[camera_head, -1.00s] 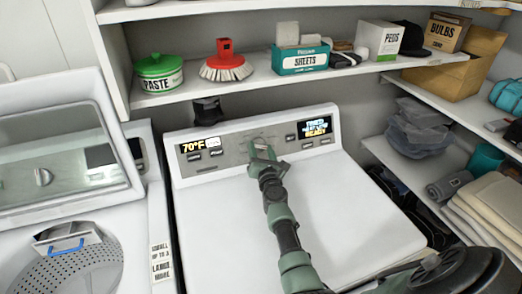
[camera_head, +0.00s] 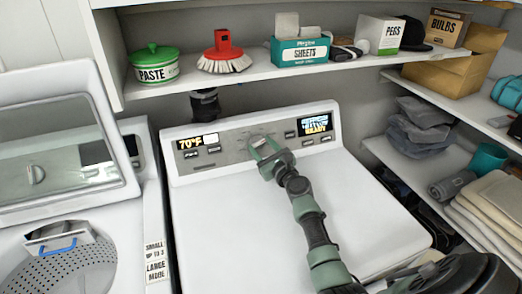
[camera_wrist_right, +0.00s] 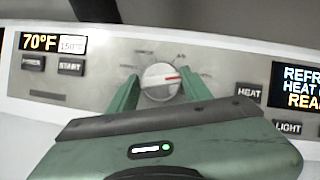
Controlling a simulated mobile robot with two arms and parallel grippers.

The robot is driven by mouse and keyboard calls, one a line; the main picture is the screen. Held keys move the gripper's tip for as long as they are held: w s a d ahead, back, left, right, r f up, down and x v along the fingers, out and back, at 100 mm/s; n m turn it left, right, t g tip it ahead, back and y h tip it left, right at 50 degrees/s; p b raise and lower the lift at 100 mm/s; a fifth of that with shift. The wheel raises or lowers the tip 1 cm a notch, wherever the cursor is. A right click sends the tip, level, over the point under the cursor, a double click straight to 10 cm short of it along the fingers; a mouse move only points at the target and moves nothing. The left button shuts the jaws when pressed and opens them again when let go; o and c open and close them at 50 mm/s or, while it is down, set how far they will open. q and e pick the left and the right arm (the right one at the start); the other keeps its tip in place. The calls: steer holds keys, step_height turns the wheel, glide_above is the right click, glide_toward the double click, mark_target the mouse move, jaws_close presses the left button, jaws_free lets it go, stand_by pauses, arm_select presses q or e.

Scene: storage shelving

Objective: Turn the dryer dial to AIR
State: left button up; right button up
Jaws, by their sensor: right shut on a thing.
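The dryer (camera_head: 250,205) stands in the middle of the head view, with a grey control panel along its back. Its round silver dial (camera_wrist_right: 160,82) shows in the right wrist view, with a red mark pointing right. Small labels ring the dial, too blurred to read surely. My right gripper (camera_head: 265,149) is at the dial, one green finger on each side, shut on it; the fingers also show in the wrist view (camera_wrist_right: 160,92). In the head view the dial (camera_head: 259,141) is partly hidden by the fingers. My left gripper is not in view.
The panel carries a 70°F display (camera_wrist_right: 52,43), HEAT (camera_wrist_right: 249,92) and LIGHT (camera_wrist_right: 288,127) buttons and a right screen (camera_head: 315,123). A shelf (camera_head: 290,77) with a paste tub (camera_head: 153,66), brush (camera_head: 224,56) and boxes hangs above. A washer (camera_head: 62,140) stands left.

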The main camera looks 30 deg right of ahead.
steer(key=n+y, duration=0.1)
steer(key=n, duration=0.2)
steer(key=n+g+y+b, duration=0.1)
steer(key=n+y, duration=0.1)
steer(key=n, duration=0.2)
steer(key=shift+d, duration=0.2)
steer(key=shift+r+n+g+y+b, duration=0.15)
steer(key=shift+n+g+y, duration=0.35)
steer(key=shift+n, duration=0.8)
steer(key=shift+r+n+g+y+b, duration=0.15)
steer(key=shift+n+g+y, duration=0.3)
steer(key=shift+n, duration=0.85)
steer(key=shift+f, duration=0.1)
steer(key=o, duration=1.4)
steer(key=shift+c, duration=0.2)
steer(key=shift+s, duration=0.1)
steer(key=b+v, duration=0.1)
steer(key=v, duration=0.6)
steer(key=shift+s+d, duration=0.15)
steer(key=shift+s, duration=0.1)
